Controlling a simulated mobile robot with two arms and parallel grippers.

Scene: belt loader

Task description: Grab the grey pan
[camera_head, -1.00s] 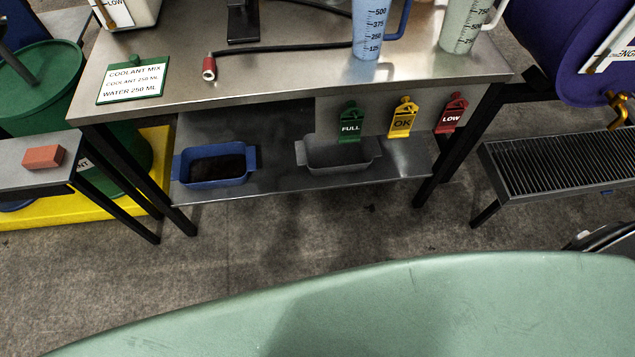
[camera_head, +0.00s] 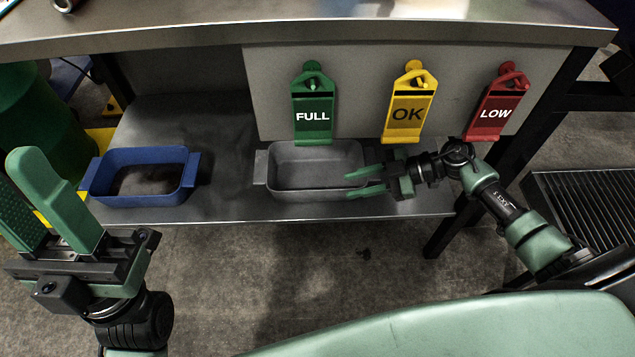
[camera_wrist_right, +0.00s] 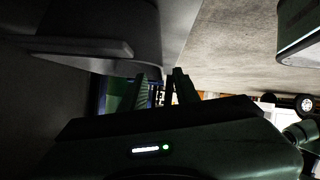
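The grey pan (camera_head: 306,185) sits upright on the lower shelf, its left handle clear and its right end partly behind my right gripper (camera_head: 352,184). That gripper reaches in from the right with its two fingers apart, at the pan's right end. In the right wrist view the grey pan (camera_wrist_right: 135,18) and its handle (camera_wrist_right: 85,46) fill the upper left, and the handle is not between the fingers (camera_wrist_right: 162,80). I cannot tell whether the fingers touch the pan. My left gripper (camera_head: 45,170) is open and empty at the lower left, fingers pointing up.
A blue pan (camera_head: 140,197) with dark contents sits left of the grey one on the shelf (camera_head: 228,207). Green FULL (camera_head: 312,100), yellow OK (camera_head: 408,100) and red LOW (camera_head: 498,105) tags hang above. The table top edge (camera_head: 200,40) overhangs the shelf; a table leg (camera_head: 447,228) stands at the right.

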